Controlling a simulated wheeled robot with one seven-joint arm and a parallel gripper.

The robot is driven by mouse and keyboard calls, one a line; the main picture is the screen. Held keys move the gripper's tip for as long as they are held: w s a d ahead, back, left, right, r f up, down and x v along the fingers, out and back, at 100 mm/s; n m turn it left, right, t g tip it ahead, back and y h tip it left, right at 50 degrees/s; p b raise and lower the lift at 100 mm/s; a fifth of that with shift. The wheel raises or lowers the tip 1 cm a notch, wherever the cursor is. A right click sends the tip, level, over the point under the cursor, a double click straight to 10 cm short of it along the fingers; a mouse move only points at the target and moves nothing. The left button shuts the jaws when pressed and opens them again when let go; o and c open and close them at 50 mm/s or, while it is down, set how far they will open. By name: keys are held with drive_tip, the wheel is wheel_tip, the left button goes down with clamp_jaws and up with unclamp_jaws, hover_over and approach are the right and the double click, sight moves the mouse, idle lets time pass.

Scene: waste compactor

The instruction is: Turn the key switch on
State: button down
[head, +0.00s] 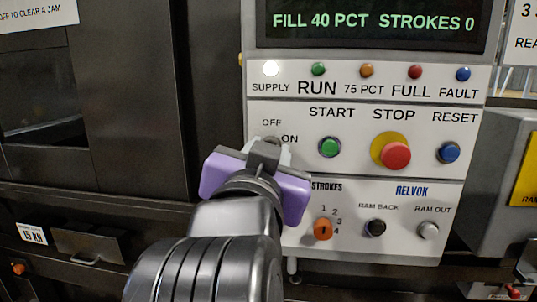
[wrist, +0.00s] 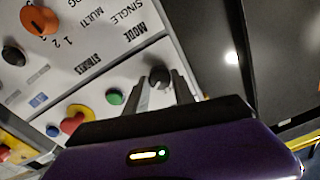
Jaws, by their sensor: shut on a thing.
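The key switch sits on the white control panel (head: 370,118), by the OFF and ON labels and left of the green START button (head: 330,147). In the wrist view the key switch (wrist: 158,74) is a small dark round part between the fingertips. My gripper (head: 266,148), with a purple body, covers most of the switch in the head view. Its two grey fingers (wrist: 163,84) are shut on the key switch. Whether the key points to OFF or ON cannot be read.
The red STOP button (head: 396,156) and blue RESET button (head: 448,152) lie to the right. An orange strokes selector (head: 323,229) and RAM BACK knob (head: 375,227) are below. The SUPPLY lamp (head: 270,68) glows white. The display (head: 373,22) reads FILL 40 PCT, STROKES 0.

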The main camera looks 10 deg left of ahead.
drive_tip(key=c, duration=1.1)
unclamp_jaws()
drive_tip(key=shift+o, duration=0.2)
drive_tip(key=s+b, duration=0.1)
drive_tip(key=s, duration=0.6)
drive_tip(key=shift+s+f, duration=0.15)
drive_tip(key=shift+s, duration=0.25)
drive_tip(key=shift+a, duration=0.1)
